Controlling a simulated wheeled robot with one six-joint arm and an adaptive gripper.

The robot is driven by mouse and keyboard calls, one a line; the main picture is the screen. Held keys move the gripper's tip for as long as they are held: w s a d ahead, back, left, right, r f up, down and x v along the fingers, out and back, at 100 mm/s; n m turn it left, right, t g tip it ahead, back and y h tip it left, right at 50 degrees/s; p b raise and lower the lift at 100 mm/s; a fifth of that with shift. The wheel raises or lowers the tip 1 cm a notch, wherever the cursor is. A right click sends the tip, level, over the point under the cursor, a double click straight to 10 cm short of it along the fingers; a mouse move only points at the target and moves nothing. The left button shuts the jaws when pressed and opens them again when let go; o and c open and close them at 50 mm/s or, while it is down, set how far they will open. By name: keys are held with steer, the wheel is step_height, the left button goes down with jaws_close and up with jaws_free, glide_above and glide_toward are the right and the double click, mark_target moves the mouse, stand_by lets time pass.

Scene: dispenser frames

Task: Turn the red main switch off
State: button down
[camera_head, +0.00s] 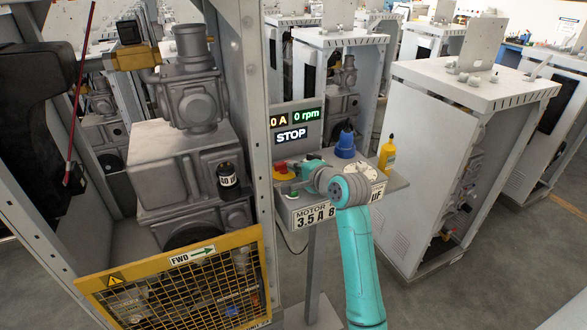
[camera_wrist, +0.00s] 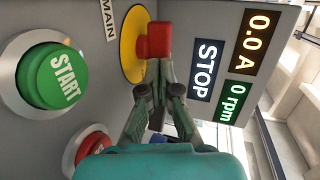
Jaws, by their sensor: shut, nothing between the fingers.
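The red main switch (camera_wrist: 155,42) sits on a round yellow plate (camera_wrist: 130,40) beside the label MAIN in the wrist view. In the head view the red switch (camera_head: 281,167) shows on the panel, left of my gripper (camera_head: 305,169). In the wrist view my gripper (camera_wrist: 158,88) is shut and empty, with its fingertips right at the red handle. Part of the handle is hidden behind the fingers. I cannot tell whether they touch it. The display (camera_wrist: 230,65) reads STOP, 0.0 A and 0 rpm.
A green START button (camera_wrist: 55,77) and a red button (camera_wrist: 88,142) are on the same panel, close to my gripper. A blue object (camera_head: 345,145) and a yellow bottle (camera_head: 387,153) stand on the shelf. A yellow mesh guard (camera_head: 172,255) is at the left.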

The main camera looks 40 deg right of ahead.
steer(key=shift+d+n+y, duration=0.2)
steer(key=shift+n+y, duration=0.2)
steer(key=shift+y, duration=0.1)
steer(key=shift+w+d+n+y, duration=0.1)
steer(key=shift+d+n+y, duration=0.1)
steer(key=shift+n+y, duration=0.4)
steer(key=shift+w+d+n+y, duration=0.1)
steer(key=shift+d+n+y, duration=0.1)
steer(key=shift+n+y, duration=0.35)
steer(key=shift+w+d+f+n+g+y, duration=0.1)
steer(key=shift+w+d+n+g+y, duration=0.2)
steer(key=shift+n+y, duration=0.55)
steer(key=shift+d+r+n+g+y, duration=0.1)
steer(key=shift+n+g+y, duration=0.35)
steer(key=shift+y, duration=0.6)
steer(key=shift+w+d+f+n+g+y, duration=0.15)
steer(key=shift+n+g+y, duration=0.1)
steer(key=shift+n+y, duration=0.6)
steer(key=shift+w+d, duration=0.2)
steer(key=shift+w, duration=0.25)
steer(key=shift+w+d, duration=0.25)
steer(key=shift+w, duration=0.6)
steer(key=v, duration=1.2)
